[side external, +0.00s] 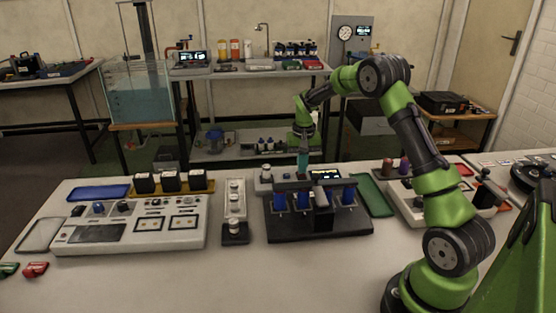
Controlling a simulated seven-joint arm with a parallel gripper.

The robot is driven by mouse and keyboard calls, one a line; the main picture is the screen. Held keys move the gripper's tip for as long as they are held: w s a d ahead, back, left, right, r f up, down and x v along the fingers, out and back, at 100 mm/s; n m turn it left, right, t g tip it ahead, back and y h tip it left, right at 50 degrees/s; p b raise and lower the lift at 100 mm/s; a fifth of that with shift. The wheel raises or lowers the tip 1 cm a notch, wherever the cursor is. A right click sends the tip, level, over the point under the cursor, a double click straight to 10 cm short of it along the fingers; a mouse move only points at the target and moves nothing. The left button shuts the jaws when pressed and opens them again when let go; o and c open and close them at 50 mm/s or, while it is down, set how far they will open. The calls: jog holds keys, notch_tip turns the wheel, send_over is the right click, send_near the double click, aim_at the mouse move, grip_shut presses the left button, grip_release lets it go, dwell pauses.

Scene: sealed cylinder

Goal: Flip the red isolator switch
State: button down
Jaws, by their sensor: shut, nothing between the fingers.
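My gripper (302,172) points down at the back of a black rack (320,228) that holds several blue cylinders (279,201). Its tip is small in view, and the fingers look closed together with nothing held. A lit display (325,174) stands just right of the tip, and a small grey box (264,178) stands to its left. I cannot pick out a red isolator switch for certain; the area right behind the rack is partly hidden by the rack's top bar and my gripper. I cannot tell whether the tip touches anything.
A white control console (132,227) and a narrow stand with white caps (234,205) are to the left. A green tray (372,195) lies right of the rack. A small red piece (35,269) lies at the front left.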

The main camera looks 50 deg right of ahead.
jog(key=shift+f, duration=0.5)
jog(key=shift+r, duration=3.55)
jog(key=s+a+r+n+t, duration=0.1)
jog(key=s+a+r+t, duration=0.1)
jog(key=s+a+r, duration=0.2)
jog(key=s+a+r+n+t+y, duration=0.1)
jog(key=s+a+r, duration=0.4)
jog(key=s+a, duration=0.5)
jog(key=s+a+r+n+t+y, duration=0.1)
jog(key=s+a+r+n+t, duration=0.2)
jog(key=s+a, duration=0.4)
jog(key=a+r+t, duration=0.1)
jog(key=a, duration=0.3)
jog(key=shift+s+r, duration=0.15)
jog(key=shift+s, duration=0.25)
